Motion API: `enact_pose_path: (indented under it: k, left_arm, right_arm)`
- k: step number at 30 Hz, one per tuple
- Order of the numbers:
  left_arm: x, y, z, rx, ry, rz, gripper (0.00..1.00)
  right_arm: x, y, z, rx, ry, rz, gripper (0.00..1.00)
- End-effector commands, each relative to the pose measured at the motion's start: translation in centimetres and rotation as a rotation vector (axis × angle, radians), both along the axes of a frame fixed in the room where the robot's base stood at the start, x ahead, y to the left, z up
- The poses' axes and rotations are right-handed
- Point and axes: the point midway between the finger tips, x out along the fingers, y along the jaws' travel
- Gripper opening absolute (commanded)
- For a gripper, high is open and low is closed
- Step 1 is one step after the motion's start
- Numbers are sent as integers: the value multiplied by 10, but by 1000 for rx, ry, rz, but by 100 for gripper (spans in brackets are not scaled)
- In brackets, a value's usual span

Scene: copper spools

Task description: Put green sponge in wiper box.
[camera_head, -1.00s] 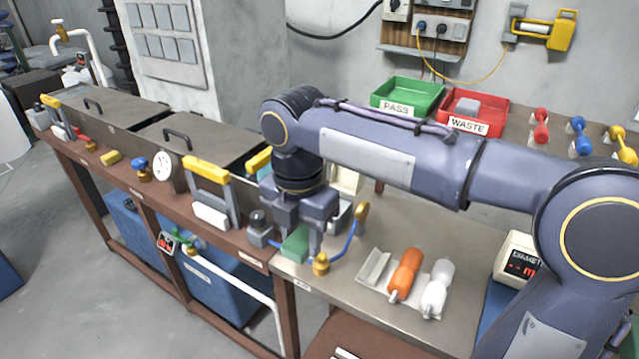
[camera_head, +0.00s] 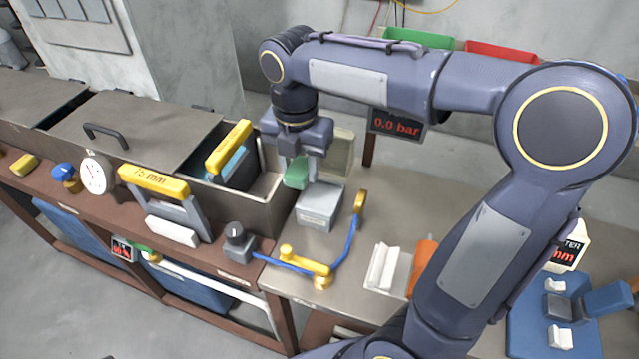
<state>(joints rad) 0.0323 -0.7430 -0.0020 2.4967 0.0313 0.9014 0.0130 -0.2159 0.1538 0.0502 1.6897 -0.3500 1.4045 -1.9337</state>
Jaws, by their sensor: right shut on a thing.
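The green sponge (camera_head: 296,174) is between the fingers of my right gripper (camera_head: 303,163), which is shut on it. The gripper and sponge hide part of the box's opening. I cannot tell whether the sponge touches the box. My left gripper is not in view.
A metal tank (camera_head: 262,205) with a yellow-handled frame stands left of the box. A blue hose with yellow fittings (camera_head: 305,260) lies in front. A white holder (camera_head: 383,267) and an orange roll (camera_head: 423,262) are to the right, partly behind my arm.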

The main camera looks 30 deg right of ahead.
Motion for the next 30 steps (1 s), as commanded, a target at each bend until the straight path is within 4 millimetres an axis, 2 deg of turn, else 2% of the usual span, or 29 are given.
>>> enact_pose_path:
  k: [1, 3, 11, 15, 19, 22, 30]
  left_arm:
    - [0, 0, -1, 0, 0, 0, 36]
    - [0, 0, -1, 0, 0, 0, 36]
    - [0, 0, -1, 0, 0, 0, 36]
    - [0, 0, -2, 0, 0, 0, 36]
    - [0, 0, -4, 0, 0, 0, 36]
    - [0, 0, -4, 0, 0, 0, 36]
    - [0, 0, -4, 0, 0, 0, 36]
  right_arm:
    - [0, -8, -11, 0, 5, -4, 16]
    - [0, -16, -22, 0, 4, -3, 16]
    - [2, -32, -42, 0, 1, 0, 16]
    - [2, -47, -60, 0, 4, -3, 16]
    - [3, -46, -81, -1, 4, 1, 16]
    - [3, -46, -87, -1, 2, 2, 16]
    - [3, -45, -88, 0, 0, 1, 16]
